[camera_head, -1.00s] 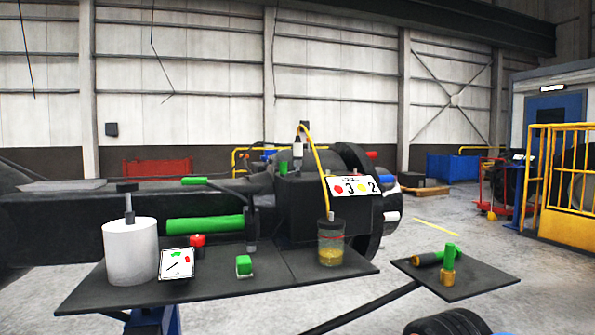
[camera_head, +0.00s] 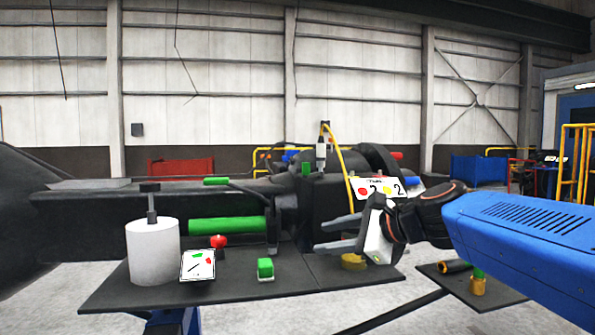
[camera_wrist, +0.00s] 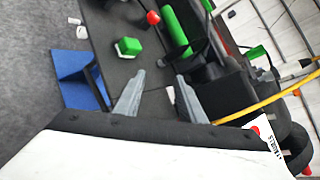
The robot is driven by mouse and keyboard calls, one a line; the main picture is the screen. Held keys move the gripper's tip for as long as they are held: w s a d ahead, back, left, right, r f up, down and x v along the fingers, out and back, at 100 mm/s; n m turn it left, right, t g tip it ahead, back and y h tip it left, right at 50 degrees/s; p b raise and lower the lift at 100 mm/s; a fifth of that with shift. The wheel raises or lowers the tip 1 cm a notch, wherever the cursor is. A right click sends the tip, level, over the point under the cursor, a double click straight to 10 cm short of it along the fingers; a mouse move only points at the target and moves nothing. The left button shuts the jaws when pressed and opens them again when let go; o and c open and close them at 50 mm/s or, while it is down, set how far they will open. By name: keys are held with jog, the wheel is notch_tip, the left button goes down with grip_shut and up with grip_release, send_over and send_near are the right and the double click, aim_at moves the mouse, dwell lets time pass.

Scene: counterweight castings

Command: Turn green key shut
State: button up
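Several green parts show, and I cannot tell for sure which is the green key. A small green handle (camera_head: 216,181) lies flat on top of the dark beam, with a dark rod running right from it. A green block (camera_head: 265,267) sits on the dark shelf (camera_head: 225,294); it also shows in the wrist view (camera_wrist: 128,47). A small green upright piece (camera_head: 305,169) stands on the dark housing. My gripper (camera_head: 320,237) is open and empty, its fingers pointing left in front of the housing. In the wrist view my gripper (camera_wrist: 160,76) has bare shelf between its fingertips.
A thick green cylinder (camera_head: 227,226) lies along the beam. A white cylinder (camera_head: 152,253), a red knob (camera_head: 219,241) and a marked card (camera_head: 198,265) stand on the shelf's left. A yellow hose (camera_head: 345,175) hangs behind my gripper. A small side plate (camera_head: 500,297) is at right.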

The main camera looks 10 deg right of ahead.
jog(key=w+d+r+m+t, duration=0.2)
jog(key=w+d+r+m, duration=0.1)
jog(key=w+r+m, duration=0.3)
jog(key=w+d+r+m+t, duration=0.3)
jog(key=r+m, duration=0.1)
jog(key=r, duration=0.4)
jog(key=x, duration=1.7)
jog(key=shift+a+f, duration=0.3)
jog(key=shift+a, duration=0.05)
grip_shut()
